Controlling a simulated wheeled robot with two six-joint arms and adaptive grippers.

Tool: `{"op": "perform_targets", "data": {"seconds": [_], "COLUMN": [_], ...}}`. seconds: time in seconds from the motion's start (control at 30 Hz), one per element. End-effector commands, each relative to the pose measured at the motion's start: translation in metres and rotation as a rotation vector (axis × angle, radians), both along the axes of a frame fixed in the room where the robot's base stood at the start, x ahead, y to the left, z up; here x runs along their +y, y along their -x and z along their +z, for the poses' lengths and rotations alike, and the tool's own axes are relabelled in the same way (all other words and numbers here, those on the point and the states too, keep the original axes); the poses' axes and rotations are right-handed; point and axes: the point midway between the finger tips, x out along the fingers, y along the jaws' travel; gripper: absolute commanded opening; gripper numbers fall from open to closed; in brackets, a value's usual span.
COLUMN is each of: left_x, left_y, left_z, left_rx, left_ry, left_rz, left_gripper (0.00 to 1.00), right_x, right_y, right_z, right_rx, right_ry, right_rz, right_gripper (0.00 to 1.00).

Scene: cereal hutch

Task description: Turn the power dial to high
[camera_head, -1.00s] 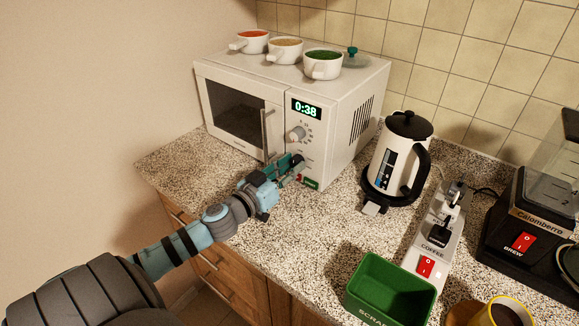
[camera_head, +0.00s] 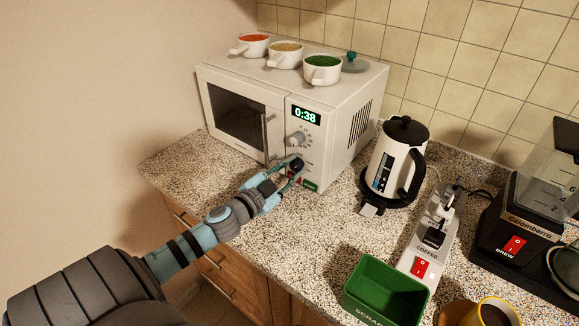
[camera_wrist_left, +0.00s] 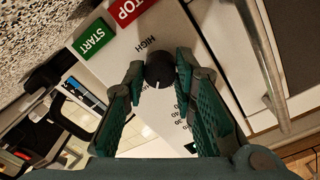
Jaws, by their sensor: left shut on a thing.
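The white microwave (camera_head: 332,143) stands at the back of the counter, its display reading 0:38. The black power dial (camera_head: 297,165) is low on its control panel, under a larger pale knob (camera_head: 296,139). My left gripper (camera_head: 293,172) reaches the panel from the front and is shut on the power dial. In the left wrist view the dial (camera_wrist_left: 160,70) sits between the two teal fingertips of the gripper (camera_wrist_left: 159,72). Its white pointer mark faces down in that picture, away from the printed HIGH label (camera_wrist_left: 147,43). My right gripper is out of view.
Below the dial are a red STOP button (camera_wrist_left: 126,10) and a green START button (camera_wrist_left: 91,40). The microwave door handle (camera_head: 267,138) is just left of the gripper. Three bowls stand on top of the microwave. A kettle (camera_head: 399,165) and a green bin (camera_head: 384,291) are to the right.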

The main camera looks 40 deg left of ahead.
Motion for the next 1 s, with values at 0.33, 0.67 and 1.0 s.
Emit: {"op": "perform_targets", "data": {"seconds": [0.33, 0.67, 1.0], "left_x": [-0.001, -0.001, -0.001], "left_y": [0.0, 0.0, 0.0], "left_z": [0.003, 0.002, 0.002], "left_rx": [0.006, 0.013, 0.02], "left_ry": [-0.326, -0.639, -0.963], "left_rz": [-0.001, -0.001, -0.001], "left_gripper": [0.0, 0.0, 0.0], "right_x": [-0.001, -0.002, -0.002], "right_y": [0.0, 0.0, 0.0], "right_z": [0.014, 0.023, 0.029], "right_rx": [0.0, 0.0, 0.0], "right_ry": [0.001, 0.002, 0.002], "right_rz": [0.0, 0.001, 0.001], "right_gripper": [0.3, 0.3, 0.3]}}
